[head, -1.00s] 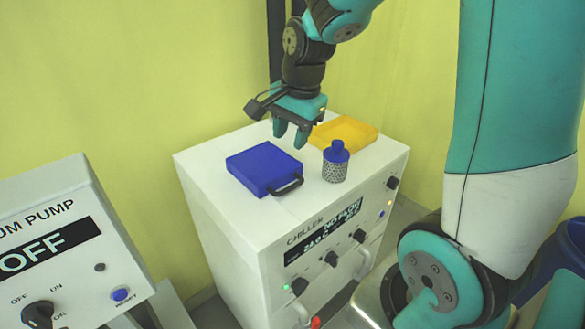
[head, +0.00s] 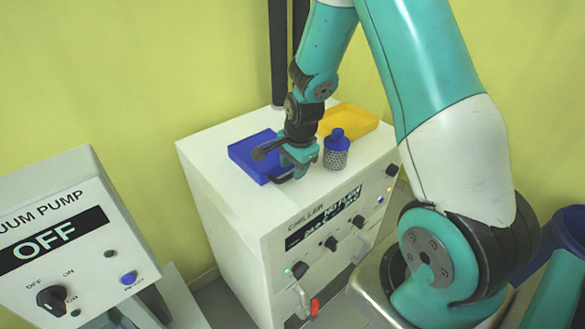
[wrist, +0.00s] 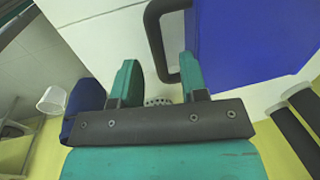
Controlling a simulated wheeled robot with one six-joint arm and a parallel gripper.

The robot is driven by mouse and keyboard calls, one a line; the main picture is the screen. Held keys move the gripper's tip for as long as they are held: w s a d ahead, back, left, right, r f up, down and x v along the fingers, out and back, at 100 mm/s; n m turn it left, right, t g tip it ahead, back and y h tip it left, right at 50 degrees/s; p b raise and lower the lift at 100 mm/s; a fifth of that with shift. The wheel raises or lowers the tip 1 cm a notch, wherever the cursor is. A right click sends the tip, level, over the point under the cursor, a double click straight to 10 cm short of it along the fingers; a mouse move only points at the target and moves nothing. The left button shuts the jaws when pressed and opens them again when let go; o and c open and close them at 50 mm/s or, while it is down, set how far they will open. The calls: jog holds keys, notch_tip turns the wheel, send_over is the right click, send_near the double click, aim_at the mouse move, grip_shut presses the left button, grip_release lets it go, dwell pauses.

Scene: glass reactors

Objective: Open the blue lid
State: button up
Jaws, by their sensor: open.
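The blue lid (head: 252,153) lies flat and closed on top of the white chiller, at its left side. My gripper hides part of it in the head view. In the wrist view the blue lid (wrist: 250,40) fills the upper right, with its black looped handle (wrist: 155,40) on its left edge. My gripper (head: 297,172) is low over the lid's front edge, fingers pointing down. In the wrist view my gripper (wrist: 158,62) is open, with the handle's bar showing between its two teal fingers. I cannot tell whether a finger touches it.
A blue-capped mesh cylinder (head: 337,152) stands close to the right of my gripper. A yellow tray (head: 350,118) lies behind it on the chiller (head: 215,180). The vacuum pump panel (head: 60,240) reads OFF at lower left. The chiller's front has knobs and a display.

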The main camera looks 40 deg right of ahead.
jog(key=shift+w+f, duration=0.15)
jog(key=shift+f, duration=0.6)
grip_shut()
jog(key=shift+r, duration=0.1)
